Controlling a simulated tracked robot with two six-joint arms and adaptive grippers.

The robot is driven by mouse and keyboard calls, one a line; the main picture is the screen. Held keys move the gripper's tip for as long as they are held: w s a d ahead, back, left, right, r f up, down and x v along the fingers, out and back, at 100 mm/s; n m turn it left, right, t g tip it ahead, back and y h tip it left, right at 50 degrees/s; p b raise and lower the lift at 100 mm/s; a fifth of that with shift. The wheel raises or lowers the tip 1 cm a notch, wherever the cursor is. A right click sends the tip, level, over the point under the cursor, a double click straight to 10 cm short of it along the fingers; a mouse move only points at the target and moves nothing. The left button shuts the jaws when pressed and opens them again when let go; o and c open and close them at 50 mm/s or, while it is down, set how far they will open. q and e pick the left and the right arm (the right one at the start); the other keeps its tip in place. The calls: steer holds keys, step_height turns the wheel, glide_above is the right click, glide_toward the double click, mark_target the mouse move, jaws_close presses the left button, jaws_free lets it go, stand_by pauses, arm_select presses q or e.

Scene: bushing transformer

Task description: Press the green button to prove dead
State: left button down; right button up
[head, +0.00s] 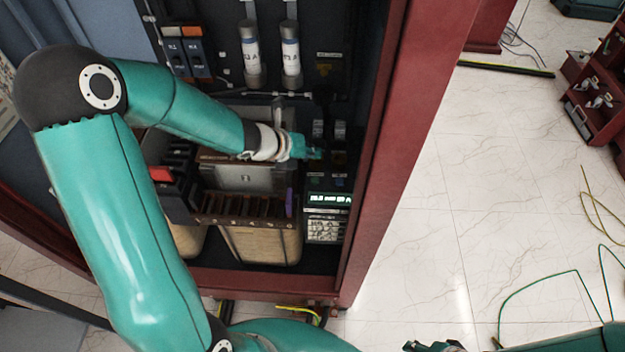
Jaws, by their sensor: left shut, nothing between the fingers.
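My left gripper (312,150) is shut and empty. It reaches into the open cabinet from the left and points at the dark panel on the right inside, just above a small keypad unit (325,225) with a lit green display (329,199). I cannot make out a green button; the fingertips cover part of that panel. I cannot tell whether the fingertips touch the panel. My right gripper (435,347) shows only partly at the bottom edge, far from the cabinet, and its jaws are unclear.
The dark red cabinet frame (385,150) stands close to the right of my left gripper. Two white cylindrical fuses (250,50) hang above. A grey box (243,177) sits below the forearm. Cables lie on the pale tiled floor (430,220) to the right, which is mostly clear.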

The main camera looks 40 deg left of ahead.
mark_target(313, 180)
arm_select(q)
step_height(313, 180, down, 7)
steer(key=b, duration=0.6)
steer(key=shift+f+b, duration=0.3)
steer(key=shift+b, duration=0.05)
stand_by(0.8)
steer(key=shift+w+f+b, duration=0.1)
steer(key=shift+f+b, duration=0.25)
steer(key=shift+b, duration=0.05)
steer(key=shift+f+b, duration=0.45)
stand_by(0.7)
steer(key=shift+r+p, duration=0.8)
steer(key=shift+r, duration=0.1)
